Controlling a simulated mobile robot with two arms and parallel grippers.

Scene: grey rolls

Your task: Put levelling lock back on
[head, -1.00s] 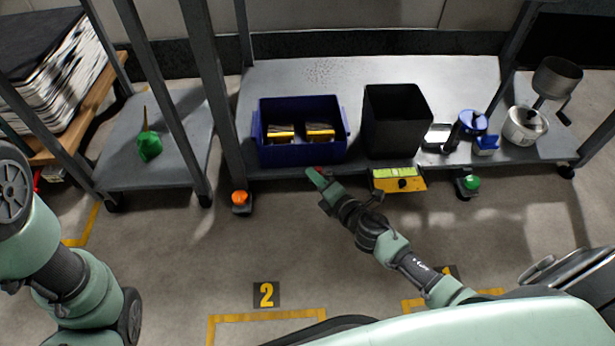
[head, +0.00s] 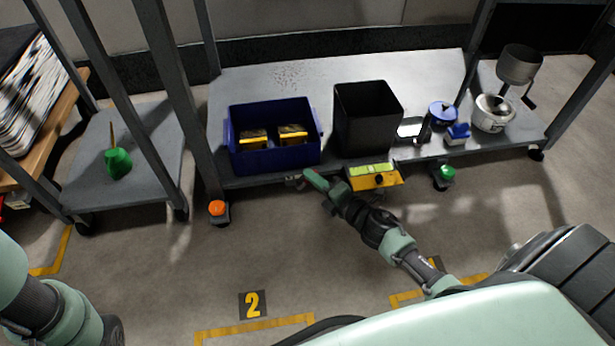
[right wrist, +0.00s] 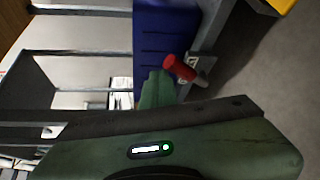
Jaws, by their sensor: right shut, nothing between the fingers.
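In the head view a yellow levelling block with a light green vial strip (head: 373,176) is at the shelf's front edge, just right of my right gripper (head: 314,181). In the right wrist view a red-ended lever (right wrist: 180,68) with a grey metal part projects from the shelf edge beside the blue bin. The green fingertips of my right gripper (right wrist: 157,88) are shut and empty, close beside the red end; I cannot tell whether they touch it. A small grey fitting (head: 295,181) shows left of the gripper in the head view. My left gripper is out of view.
The grey shelf (head: 250,90) carries a blue bin (head: 273,160) with gold-and-black items, a black bin (head: 367,115) and blue and metal vessels. Casters with an orange cap (head: 217,208) and a green cap (head: 447,172) stand below. The floor in front is mostly clear.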

